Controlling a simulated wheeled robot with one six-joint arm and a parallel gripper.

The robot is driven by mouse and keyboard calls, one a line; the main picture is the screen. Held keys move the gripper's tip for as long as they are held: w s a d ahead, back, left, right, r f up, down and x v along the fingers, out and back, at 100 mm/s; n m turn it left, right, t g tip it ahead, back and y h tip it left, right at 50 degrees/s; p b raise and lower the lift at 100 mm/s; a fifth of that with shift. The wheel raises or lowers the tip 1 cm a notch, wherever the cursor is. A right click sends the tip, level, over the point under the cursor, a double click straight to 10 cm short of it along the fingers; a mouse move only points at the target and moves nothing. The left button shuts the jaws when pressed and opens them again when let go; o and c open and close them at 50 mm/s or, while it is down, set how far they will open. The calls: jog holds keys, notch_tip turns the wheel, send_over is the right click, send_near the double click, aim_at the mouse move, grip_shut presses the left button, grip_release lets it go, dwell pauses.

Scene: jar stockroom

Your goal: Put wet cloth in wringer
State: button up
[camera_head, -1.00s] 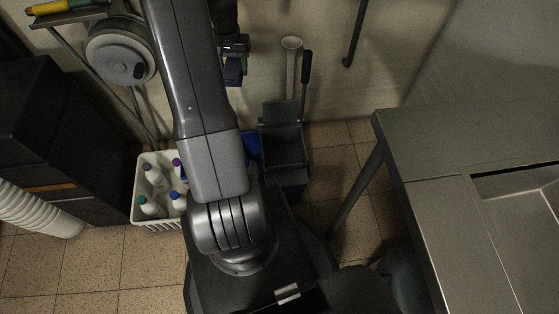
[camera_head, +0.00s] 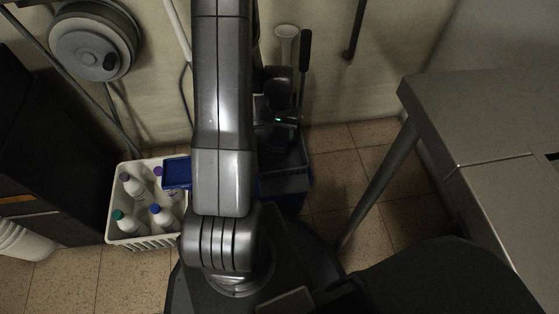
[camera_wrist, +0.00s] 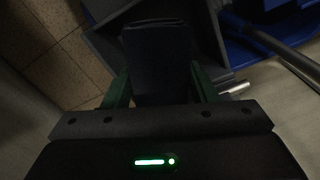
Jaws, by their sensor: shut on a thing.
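My gripper (camera_wrist: 160,92) is shut on a dark wet cloth (camera_wrist: 157,55), held between its two green fingers in the wrist view. The cloth looks dark navy to black and folded. In the head view my gripper (camera_head: 278,114) is over the grey wringer (camera_head: 288,172), at its wall side. The wringer sits on a blue mop bucket (camera_head: 284,203), which also shows at the upper right of the wrist view (camera_wrist: 262,38). Grey wringer walls (camera_wrist: 208,28) flank the cloth there. The dim light hides how deep the cloth hangs, and whether it touches the wringer.
A white basket (camera_head: 146,242) with several capped bottles stands left of the bucket. A steel table (camera_head: 470,110) with a slanting leg (camera_head: 376,186) is at the right. A dark-handled upright (camera_head: 304,68) and a pale tube (camera_head: 287,45) rise behind the wringer.

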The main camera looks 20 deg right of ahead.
aim_at(280, 162)
notch_tip(280, 162, down, 14)
jog(key=b, duration=0.4)
jog(key=shift+r+b, duration=0.15)
jog(key=shift+b, duration=0.15)
jog(key=o, duration=1)
jog(key=shift+o, duration=0.2)
notch_tip(280, 162, up, 12)
jog(key=p, duration=0.5)
